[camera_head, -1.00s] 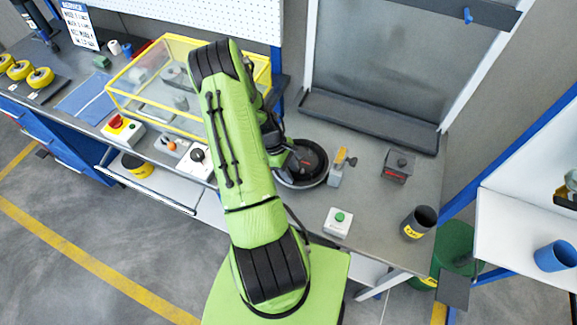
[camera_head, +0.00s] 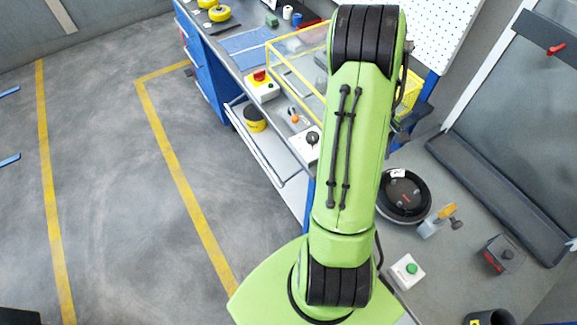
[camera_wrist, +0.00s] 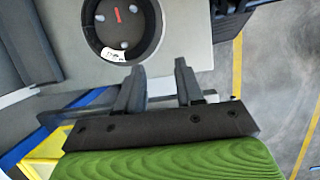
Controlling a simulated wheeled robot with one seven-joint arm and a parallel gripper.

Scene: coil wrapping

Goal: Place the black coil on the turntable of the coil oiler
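The black coil (camera_head: 381,207) appears as a dark ring with a white tag, lying flat on the round turntable (camera_head: 405,190). In the wrist view the black coil (camera_wrist: 92,34) surrounds the darker turntable disc (camera_wrist: 121,22), which has a red mark and pale round spots. My gripper (camera_wrist: 159,75) is open with nothing between its fingers, and it is apart from the coil, which lies up and to the left of it in the wrist view. In the head view my green arm hides the gripper.
A clamp-like block with an orange part (camera_head: 437,220), a small dark box (camera_head: 502,254) and a green button box (camera_head: 407,271) stand near the turntable. A yellow-framed clear case (camera_head: 300,72) is behind my arm. A yellow-black coil (camera_head: 254,119) is on the lower shelf.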

